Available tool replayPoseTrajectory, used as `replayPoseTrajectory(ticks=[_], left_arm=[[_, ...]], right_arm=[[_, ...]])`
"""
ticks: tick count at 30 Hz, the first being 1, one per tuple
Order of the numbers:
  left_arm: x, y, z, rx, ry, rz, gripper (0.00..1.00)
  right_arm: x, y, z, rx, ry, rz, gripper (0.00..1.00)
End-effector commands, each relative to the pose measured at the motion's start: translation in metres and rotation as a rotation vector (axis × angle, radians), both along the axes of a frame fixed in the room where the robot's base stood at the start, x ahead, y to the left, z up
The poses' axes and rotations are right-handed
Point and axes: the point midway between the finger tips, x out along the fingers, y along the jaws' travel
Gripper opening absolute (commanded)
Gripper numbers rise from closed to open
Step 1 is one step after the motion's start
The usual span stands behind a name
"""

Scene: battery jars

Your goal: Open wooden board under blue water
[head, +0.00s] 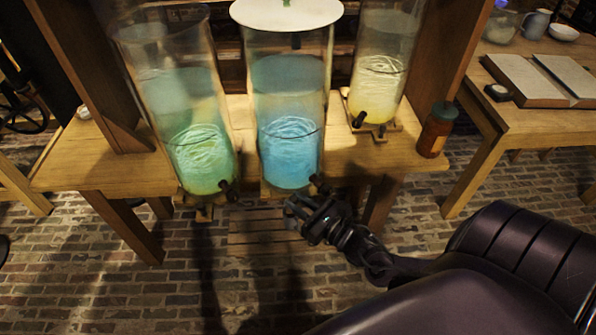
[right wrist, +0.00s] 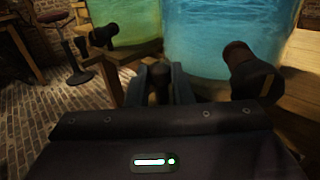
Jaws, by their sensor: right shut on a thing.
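The blue water jar (head: 290,160) stands in the middle of the wooden table, with a dark tap (head: 319,184) at its lower right. The wooden board (head: 268,189) beneath it shows only as a small part of its front edge in the head view. My right gripper (head: 292,207) is just below the front of this jar. In the right wrist view, its fingers (right wrist: 160,82) are shut around a small dark knob (right wrist: 158,76) in front of the blue jar (right wrist: 225,45), left of the tap (right wrist: 250,72). The fingers hide most of the board. My left gripper is not in view.
A green water jar (head: 195,155) with its own tap stands to the left, and a yellow water jar (head: 378,85) behind to the right. A brown bottle (head: 436,130) stands at the table's right end. The brick floor (head: 150,300) in front is clear.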

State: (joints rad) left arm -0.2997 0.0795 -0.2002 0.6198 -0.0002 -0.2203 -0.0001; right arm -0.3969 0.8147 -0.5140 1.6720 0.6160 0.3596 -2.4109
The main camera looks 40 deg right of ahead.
Motion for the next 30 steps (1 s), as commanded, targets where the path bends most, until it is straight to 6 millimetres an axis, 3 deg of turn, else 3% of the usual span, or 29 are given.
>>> replayPoseTrajectory(ticks=[4, 5, 10, 20, 30], left_arm=[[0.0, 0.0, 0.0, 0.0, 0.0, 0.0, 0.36], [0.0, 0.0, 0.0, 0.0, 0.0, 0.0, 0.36], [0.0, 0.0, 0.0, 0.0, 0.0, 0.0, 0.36], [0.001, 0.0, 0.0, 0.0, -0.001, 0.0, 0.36], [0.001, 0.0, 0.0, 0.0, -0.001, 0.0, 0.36]], right_arm=[[-0.001, 0.001, -0.001, 0.001, 0.002, 0.003, 0.0], [-0.001, 0.001, -0.001, 0.001, 0.002, 0.003, 0.22], [-0.001, 0.001, -0.001, 0.001, 0.001, 0.002, 0.43], [-0.005, 0.0, -0.001, 0.0, 0.003, 0.002, 0.43], [-0.057, -0.013, -0.002, 0.0, 0.005, 0.003, 0.43]])
